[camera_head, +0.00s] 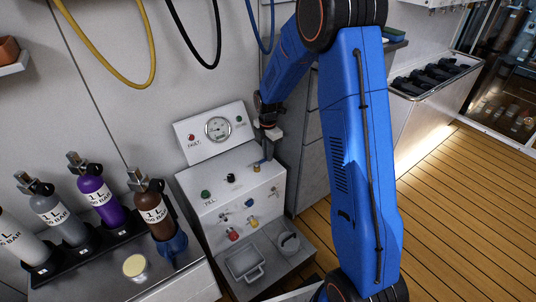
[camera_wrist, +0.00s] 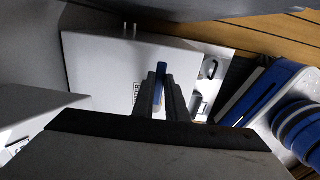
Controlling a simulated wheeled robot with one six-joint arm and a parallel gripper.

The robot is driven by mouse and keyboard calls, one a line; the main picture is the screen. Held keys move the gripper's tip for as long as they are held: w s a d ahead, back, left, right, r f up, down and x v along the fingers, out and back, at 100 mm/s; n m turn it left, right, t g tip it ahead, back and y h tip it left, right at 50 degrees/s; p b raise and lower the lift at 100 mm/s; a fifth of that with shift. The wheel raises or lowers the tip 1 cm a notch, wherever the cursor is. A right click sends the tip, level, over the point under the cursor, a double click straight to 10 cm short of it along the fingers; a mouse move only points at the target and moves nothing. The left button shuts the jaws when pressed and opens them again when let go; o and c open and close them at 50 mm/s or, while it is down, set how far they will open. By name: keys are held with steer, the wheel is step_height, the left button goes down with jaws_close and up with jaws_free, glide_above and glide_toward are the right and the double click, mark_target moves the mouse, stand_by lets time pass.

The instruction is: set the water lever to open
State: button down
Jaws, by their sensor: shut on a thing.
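The white fill panel (camera_head: 205,215) stands at the lower middle of the head view, with a gauge on its raised back plate. The blue water lever (camera_head: 258,162) is at the right end of its top. In the wrist view the blue lever (camera_wrist: 161,72) stands between the fingers of my gripper (camera_wrist: 160,88), which is shut on it. A label, partly hidden, is on the white surface beside it. In the head view my gripper (camera_head: 267,152) reaches down to the lever, and the fingertips are small there. The exact angle of the lever is hard to tell.
Several gas cylinders stand in a black rack at the left, and a brown cylinder (camera_head: 153,212) sits in a blue holder. The panel front has coloured knobs, with a metal tray (camera_head: 245,262) below. Yellow, black and blue hoses hang above. Wooden floor (camera_head: 465,225) is free at the right.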

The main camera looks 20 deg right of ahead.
steer(key=c, duration=1.8)
jaws_free()
steer(key=shift+o, duration=0.2)
step_height(320, 180, up, 17)
steer(key=shift+r, duration=0.2)
